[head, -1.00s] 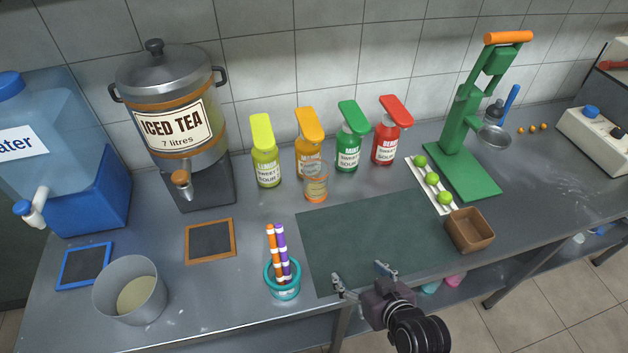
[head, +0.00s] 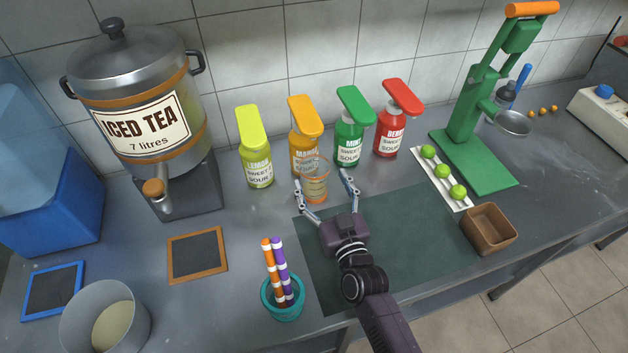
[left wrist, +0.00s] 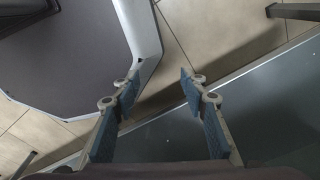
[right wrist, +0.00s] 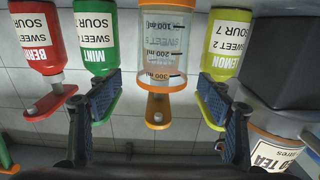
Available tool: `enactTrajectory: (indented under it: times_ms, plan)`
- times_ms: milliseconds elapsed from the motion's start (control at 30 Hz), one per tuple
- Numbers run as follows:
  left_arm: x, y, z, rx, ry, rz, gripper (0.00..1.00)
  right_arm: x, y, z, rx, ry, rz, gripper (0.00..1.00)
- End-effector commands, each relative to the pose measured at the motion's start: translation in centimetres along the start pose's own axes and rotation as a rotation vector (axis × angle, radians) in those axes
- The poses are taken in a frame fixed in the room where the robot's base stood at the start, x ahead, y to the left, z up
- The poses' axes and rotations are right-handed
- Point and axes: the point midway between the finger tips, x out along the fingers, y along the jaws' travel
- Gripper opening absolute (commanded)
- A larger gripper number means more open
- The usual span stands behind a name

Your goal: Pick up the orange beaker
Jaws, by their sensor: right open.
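The orange beaker (head: 315,183) is a clear cup with orange rims and ml markings, standing upright on the counter in front of the orange mango bottle (head: 304,143). In the right wrist view the beaker (right wrist: 166,50) lies between the open fingers, beyond their tips. My right gripper (head: 325,188) is open, its two fingers on either side of the beaker, with no visible contact. It also shows in the right wrist view (right wrist: 160,98). My left gripper (left wrist: 157,82) is open and empty in the left wrist view, above floor and the counter edge; it is not in the head view.
The green mint bottle (head: 349,143) and yellow lemon bottle (head: 255,160) stand close on either side behind the beaker. A teal cup with striped sticks (head: 283,306) stands front left. The dark mat (head: 411,239) is clear apart from my arm over it.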

Motion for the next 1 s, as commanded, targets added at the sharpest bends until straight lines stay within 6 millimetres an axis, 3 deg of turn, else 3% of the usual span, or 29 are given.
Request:
enactTrajectory:
  times_ms: [300,633,1000]
  plan:
    - [-1.0,-0.1,-1.3,0.001,0.016,-0.001,0.40,4.1,-0.4,-0.3,0.000,0.000,-0.001,0.72]
    - [-1.0,-0.2,-2.2,0.001,0.029,-0.002,0.40,4.7,-0.4,-0.1,-0.001,-0.001,-0.001,0.72]
    - [-1.0,-0.1,-1.5,0.002,0.020,-0.001,0.40,4.7,-0.3,-0.1,0.000,-0.001,-0.001,0.33]
